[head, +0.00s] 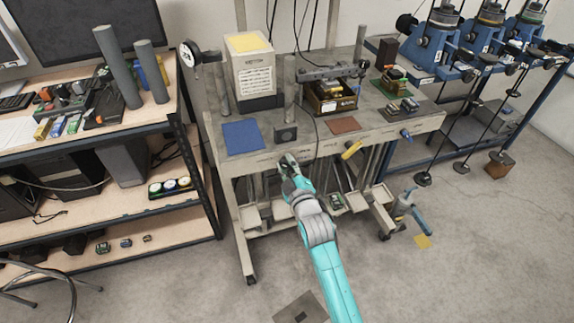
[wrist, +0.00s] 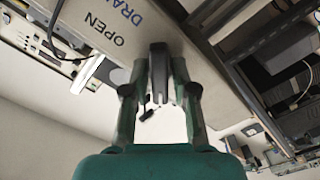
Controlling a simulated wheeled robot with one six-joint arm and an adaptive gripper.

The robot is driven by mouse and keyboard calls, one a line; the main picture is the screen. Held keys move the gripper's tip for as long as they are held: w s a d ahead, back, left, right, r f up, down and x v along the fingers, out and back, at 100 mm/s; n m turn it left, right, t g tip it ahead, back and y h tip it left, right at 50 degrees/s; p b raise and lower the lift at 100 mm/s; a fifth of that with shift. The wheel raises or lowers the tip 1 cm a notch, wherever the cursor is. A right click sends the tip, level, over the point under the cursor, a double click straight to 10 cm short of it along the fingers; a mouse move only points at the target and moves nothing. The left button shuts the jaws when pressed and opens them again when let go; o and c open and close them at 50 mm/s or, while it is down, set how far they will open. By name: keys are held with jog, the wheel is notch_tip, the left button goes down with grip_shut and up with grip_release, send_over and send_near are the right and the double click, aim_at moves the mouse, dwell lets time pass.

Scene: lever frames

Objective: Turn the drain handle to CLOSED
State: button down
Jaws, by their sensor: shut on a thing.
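The CLOSED marking cannot be seen. In the head view my gripper hides the handle.
The grey workbench (head: 308,147) carries a blue pad (head: 243,137) and a brown pad (head: 343,125). A yellow handle (head: 352,149) and a blue handle (head: 406,135) stick out of its front to the right. A shelf unit (head: 135,215) stands at the left. Floor in front is mostly free.

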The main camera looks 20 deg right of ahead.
jog(key=c, duration=1.1)
grip_release()
jog(key=shift+s, duration=0.1)
jog(key=s, duration=1.2)
jog(key=s+f+m+g, duration=0.1)
jog(key=s+f+m, duration=0.15)
jog(key=s, duration=0.85)
jog(key=s+f+m+g, duration=0.15)
jog(key=s+f, duration=0.25)
jog(key=s, duration=0.7)
jog(key=s+r+m, duration=0.1)
jog(key=s, duration=0.5)
jog(key=s+r+m, duration=0.2)
jog(key=s, duration=0.5)
jog(key=s+r+m, duration=0.1)
jog(key=s+m, duration=0.1)
jog(key=s, duration=0.4)
jog(key=shift+s+d+r+g, duration=0.1)
jog(key=shift+s+r+g, duration=0.1)
jog(key=shift+r+g, duration=0.2)
